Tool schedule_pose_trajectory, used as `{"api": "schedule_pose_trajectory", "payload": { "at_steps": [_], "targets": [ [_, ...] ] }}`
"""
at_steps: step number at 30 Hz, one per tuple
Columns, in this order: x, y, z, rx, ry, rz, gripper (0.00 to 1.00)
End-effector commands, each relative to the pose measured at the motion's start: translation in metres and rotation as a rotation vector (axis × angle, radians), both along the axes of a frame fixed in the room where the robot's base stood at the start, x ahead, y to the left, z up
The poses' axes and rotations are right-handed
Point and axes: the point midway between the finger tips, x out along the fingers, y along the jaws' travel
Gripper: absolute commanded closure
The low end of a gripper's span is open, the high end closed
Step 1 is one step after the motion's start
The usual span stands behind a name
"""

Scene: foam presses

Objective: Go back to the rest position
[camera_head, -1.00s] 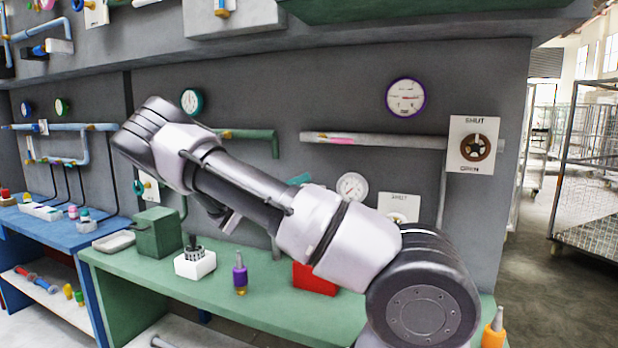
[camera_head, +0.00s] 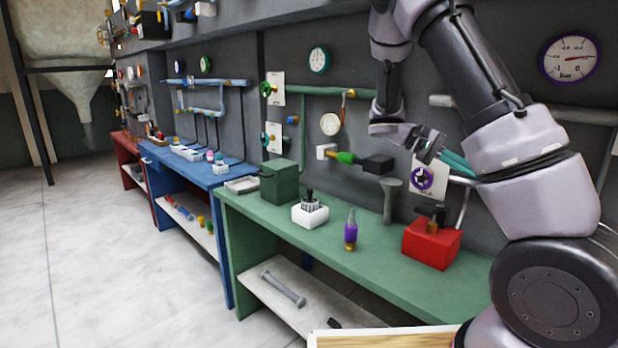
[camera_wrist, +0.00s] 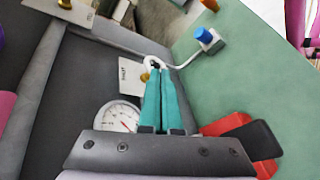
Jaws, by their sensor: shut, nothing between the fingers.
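My gripper (camera_head: 472,174) is at the right of the head view, beside my raised forearm. Its teal fingers are close together with nothing between them, as the wrist view (camera_wrist: 155,68) shows. The fingers are above the green bench (camera_head: 330,243), near the wall and above a red box (camera_head: 430,246) with a dark top. In the wrist view the fingertips appear in front of a white plate (camera_wrist: 131,77), with a round gauge (camera_wrist: 116,118) to their left. I cannot tell whether they touch anything.
The green bench also carries a purple bottle-like object (camera_head: 350,235), a white block (camera_head: 310,214) and a green box (camera_head: 279,182). A blue bench (camera_head: 186,161) stands further left. Pipes and gauges line the wall. The pale floor (camera_head: 110,250) at left is clear.

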Motion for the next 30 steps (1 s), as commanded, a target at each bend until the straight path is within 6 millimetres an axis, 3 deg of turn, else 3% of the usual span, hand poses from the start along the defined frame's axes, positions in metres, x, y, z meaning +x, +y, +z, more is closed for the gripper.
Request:
{"api": "schedule_pose_trajectory", "payload": {
  "at_steps": [5,11,21,30],
  "targets": [
    [-0.033,0.01,0.003,0.325,-0.151,-0.066,1.0],
    [-0.061,0.038,0.022,0.632,-0.366,-0.102,1.0],
    [-0.102,0.091,0.086,1.008,-0.817,-0.092,1.0],
    [-0.135,0.127,0.136,1.157,-1.186,-0.032,1.0]
  ]
}}
